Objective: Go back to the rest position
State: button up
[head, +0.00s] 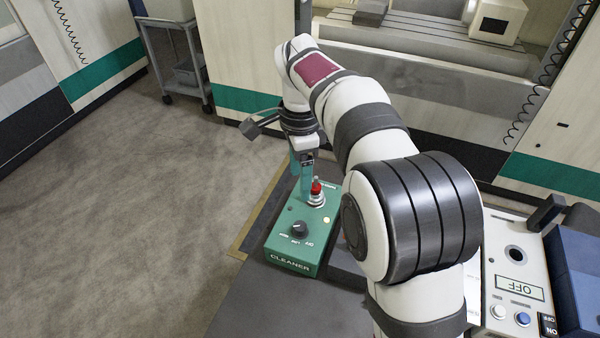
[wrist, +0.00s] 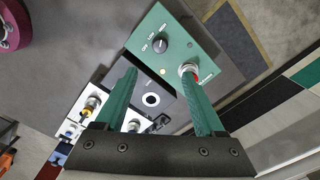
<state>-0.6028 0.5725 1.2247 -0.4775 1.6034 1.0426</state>
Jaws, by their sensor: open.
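The green box labelled CLEANER (head: 290,262) sits on the dark bench in the head view. It has a black knob (head: 299,230) and a red-topped button (head: 317,188) on a metal collar. In the wrist view the green box (wrist: 172,28) is beyond my fingers, with its knob (wrist: 160,42) facing up. My gripper (head: 303,188) is over the far end of the box, close to the red button. In the wrist view my gripper (wrist: 158,78) has its two teal fingers wide apart with nothing between them. The right fingertip partly overlaps the button; I cannot tell whether they touch.
A white control box with an OFF display (head: 520,288) and buttons stands right of my arm, with a blue bin (head: 575,265) beside it. A grey cart (head: 185,60) stands at the back left. Open floor (head: 120,200) lies left of the bench.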

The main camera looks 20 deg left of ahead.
jog(key=shift+r, duration=0.25)
jog(key=s+d+r+n, duration=0.1)
jog(key=s+d+r, duration=0.1)
jog(key=s+d, duration=0.45)
jog(key=s+d+r+n, duration=0.1)
jog(key=s+d+r, duration=0.15)
jog(key=d, duration=0.65)
jog(key=s+d+f+n+y, duration=0.1)
jog(key=s+d+f, duration=0.2)
jog(key=s, duration=0.5)
jog(key=s+d+f+n, duration=0.2)
jog(key=s+d+f, duration=0.2)
jog(key=s, duration=0.4)
jog(key=shift+s+d+y, duration=0.3)
jog(key=shift+s+y, duration=0.05)
jog(key=shift+y, duration=0.05)
